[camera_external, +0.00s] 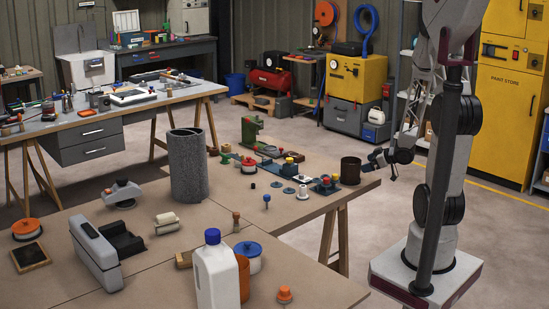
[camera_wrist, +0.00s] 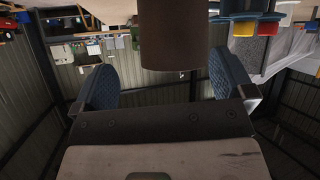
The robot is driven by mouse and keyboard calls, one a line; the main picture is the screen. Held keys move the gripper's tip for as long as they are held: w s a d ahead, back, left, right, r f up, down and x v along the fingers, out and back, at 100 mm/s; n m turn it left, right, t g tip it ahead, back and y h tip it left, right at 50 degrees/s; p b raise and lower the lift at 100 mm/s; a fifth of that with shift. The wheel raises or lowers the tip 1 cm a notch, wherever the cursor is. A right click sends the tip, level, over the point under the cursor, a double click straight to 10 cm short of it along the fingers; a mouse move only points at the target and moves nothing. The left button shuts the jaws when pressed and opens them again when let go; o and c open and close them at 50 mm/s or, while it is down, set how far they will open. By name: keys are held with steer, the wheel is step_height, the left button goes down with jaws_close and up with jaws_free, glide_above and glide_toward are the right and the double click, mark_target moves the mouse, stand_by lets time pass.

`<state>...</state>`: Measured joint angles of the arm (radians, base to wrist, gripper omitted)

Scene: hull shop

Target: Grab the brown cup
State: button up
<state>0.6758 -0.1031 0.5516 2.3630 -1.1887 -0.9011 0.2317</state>
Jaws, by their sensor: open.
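The brown cup (camera_external: 350,171) is a dark, open-topped cylinder standing upright near the right edge of the brown table (camera_external: 300,215). In the wrist view the cup (camera_wrist: 176,35) appears upside down at the top, ahead of and between my finger pads. My gripper (camera_external: 376,158) is open, just right of the cup in the external view. The wrist view shows my gripper (camera_wrist: 162,72) with its two blue textured pads spread wide and nothing clamped. I cannot tell whether either pad touches the cup.
A blue block with colored knobs (camera_external: 326,185) sits close left of the cup. A tall grey cylinder (camera_external: 188,167), a white bottle (camera_external: 216,272) and an orange container (camera_external: 242,278) stand farther left. Open floor lies beyond the table's right edge.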

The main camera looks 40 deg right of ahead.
mark_target(356, 171)
steer(key=shift+s+f+t+y, duration=0.5)
steer(key=shift+s+f+y, duration=0.4)
steer(key=shift+f+y, duration=0.1)
steer(key=shift+w, duration=0.15)
steer(key=shift+x, duration=1.2)
steer(key=shift+a, duration=0.1)
steer(key=shift+x, duration=2.55)
steer(key=shift+r, duration=0.1)
steer(key=c, duration=0.6)
steer(key=shift+o, duration=0.2)
